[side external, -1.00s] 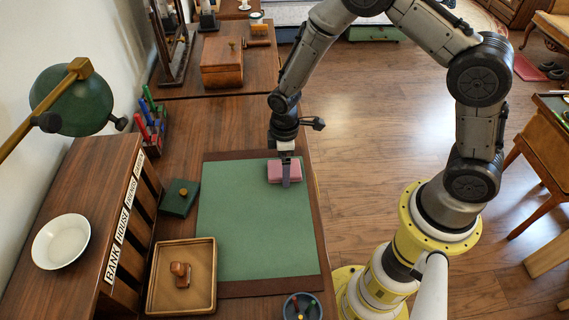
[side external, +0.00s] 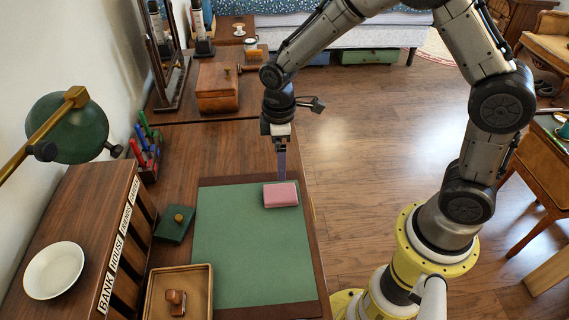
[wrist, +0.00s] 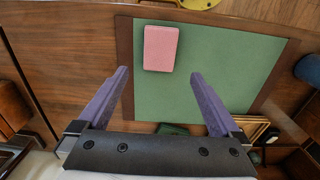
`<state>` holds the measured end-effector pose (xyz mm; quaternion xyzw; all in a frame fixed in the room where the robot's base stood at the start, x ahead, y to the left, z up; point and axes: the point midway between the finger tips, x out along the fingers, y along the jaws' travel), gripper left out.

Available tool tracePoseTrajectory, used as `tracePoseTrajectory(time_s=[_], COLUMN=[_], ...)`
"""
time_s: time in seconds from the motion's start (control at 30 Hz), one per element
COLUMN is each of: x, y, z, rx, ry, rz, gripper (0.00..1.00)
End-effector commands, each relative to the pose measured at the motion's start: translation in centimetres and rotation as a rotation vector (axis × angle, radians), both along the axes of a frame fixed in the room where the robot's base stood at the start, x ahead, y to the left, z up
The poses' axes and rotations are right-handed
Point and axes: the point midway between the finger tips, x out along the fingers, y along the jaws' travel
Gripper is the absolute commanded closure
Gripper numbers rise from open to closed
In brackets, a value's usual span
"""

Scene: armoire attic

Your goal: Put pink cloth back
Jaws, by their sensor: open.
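The pink cloth (side external: 281,195) is a folded, block-like bundle lying on the far right part of the green desk mat (side external: 245,250). In the wrist view the pink cloth (wrist: 160,48) lies ahead of the fingers, a little left of the middle of the gap between them. My gripper (side external: 282,176) is above the desk at the mat's far edge, behind the cloth and apart from it. In the wrist view my gripper (wrist: 158,75) has its two purple fingers spread wide with nothing between them.
A wooden tray (side external: 209,290) with a stamp, a small green box (side external: 175,223) and a labelled pigeonhole shelf (side external: 75,220) with a white bowl (side external: 54,270) stand left. Pens and a green lamp (side external: 68,128) are behind. A wooden box (side external: 218,86) is farther back. The mat's middle is clear.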

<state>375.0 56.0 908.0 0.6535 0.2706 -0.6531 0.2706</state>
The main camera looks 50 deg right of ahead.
Motion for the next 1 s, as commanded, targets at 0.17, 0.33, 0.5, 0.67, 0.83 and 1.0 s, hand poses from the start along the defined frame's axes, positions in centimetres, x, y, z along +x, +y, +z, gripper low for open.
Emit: tracePoseTrajectory(time_s=[0.17,0.33,0.5,0.67,0.83,1.0], x=[0.0,-1.2,-5.5,-11.4,-17.1,-20.4], y=[0.0,-0.8,-2.5,-4.1,-5.1,-5.5], z=[0.5,4.2,11.3,16.1,18.2,18.4], rx=[0.000,0.010,0.042,0.088,0.145,0.183], ry=[-0.001,-0.057,-0.177,-0.294,-0.397,-0.452], rz=[-0.003,-0.078,-0.267,-0.465,-0.642,-0.744], gripper=[0.00,0.00,0.00,0.00,0.00,0.00])
